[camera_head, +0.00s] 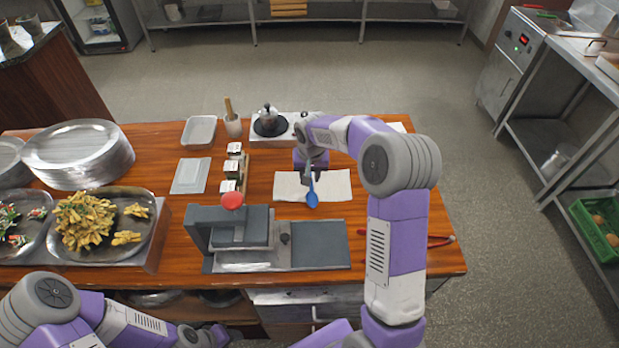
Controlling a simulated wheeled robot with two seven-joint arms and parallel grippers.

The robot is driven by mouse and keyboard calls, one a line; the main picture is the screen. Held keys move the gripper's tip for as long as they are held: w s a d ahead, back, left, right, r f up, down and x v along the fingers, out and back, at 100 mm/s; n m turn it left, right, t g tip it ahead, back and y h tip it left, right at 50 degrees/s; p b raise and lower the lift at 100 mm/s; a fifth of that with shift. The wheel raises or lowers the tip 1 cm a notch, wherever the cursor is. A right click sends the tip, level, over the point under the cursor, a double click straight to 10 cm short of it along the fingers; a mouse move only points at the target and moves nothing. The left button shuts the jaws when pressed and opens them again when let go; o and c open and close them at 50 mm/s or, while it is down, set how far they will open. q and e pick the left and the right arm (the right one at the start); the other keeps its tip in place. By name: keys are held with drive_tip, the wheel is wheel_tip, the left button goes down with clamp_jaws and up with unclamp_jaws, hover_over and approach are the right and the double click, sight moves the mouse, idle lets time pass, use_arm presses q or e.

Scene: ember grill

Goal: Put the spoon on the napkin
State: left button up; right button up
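The blue spoon (312,198) is at the white napkin (340,186), its bowl toward me and over the napkin's near edge. Its handle runs up to my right gripper (312,178), which points down over the napkin. The fingers are at the handle, but they are too small to show whether they grip it. I cannot tell if the spoon rests on the cloth or hangs just above it. My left gripper (207,337) is low at the bottom edge, in front of the table and away from the spoon. Its fingers are not clear.
A burner with a pot (269,118) is behind. Spice boxes (232,168) stand left of the napkin. Red tongs (440,241) lie at the right edge. Plates and fried food (85,220) fill the left.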

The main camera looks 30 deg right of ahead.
sight(311, 187)
wheel_tip(311, 187, up, 10)
drive_tip(key=s+p, duration=0.1)
drive_tip(key=shift+s+a+f, duration=0.15)
drive_tip(key=shift+s+a, duration=0.05)
idle(0.4)
